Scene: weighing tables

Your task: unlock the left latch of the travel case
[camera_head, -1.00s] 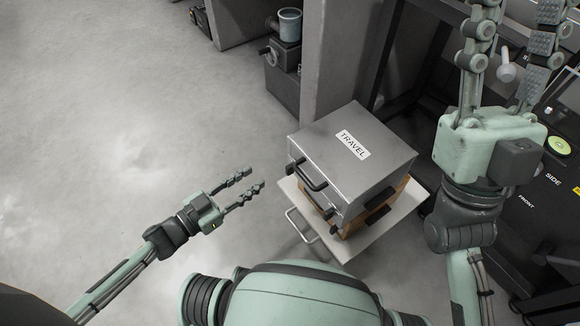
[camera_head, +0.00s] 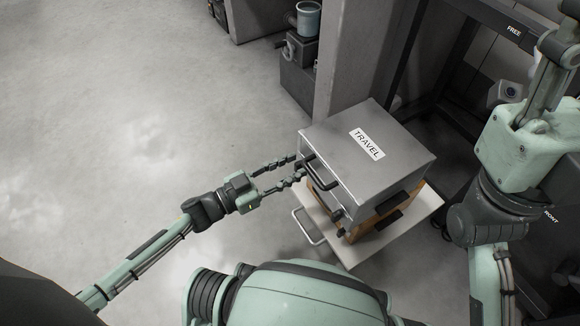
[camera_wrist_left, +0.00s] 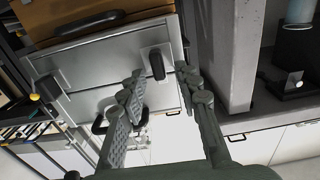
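The silver travel case (camera_head: 405,150) with a "TRAVEL" label lies flat on a brown case. Its front has a dark handle (camera_head: 322,180) and a dark latch (camera_head: 337,214) at the right end. My left gripper (camera_head: 299,167) is open at the case's front left corner, with its fingers pointing at it. In the left wrist view the left gripper (camera_wrist_left: 160,78) has its fingertips on either side of, and just short of, a dark upright latch (camera_wrist_left: 157,62). Contact cannot be made out. My right gripper is at the upper right, largely cut off.
The brown case (camera_head: 358,229) stands on a white-topped cart (camera_head: 425,205) with a metal handle (camera_head: 306,228). A grey partition (camera_head: 350,70) and a dark frame (camera_head: 405,50) rise behind. The floor to the left is clear.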

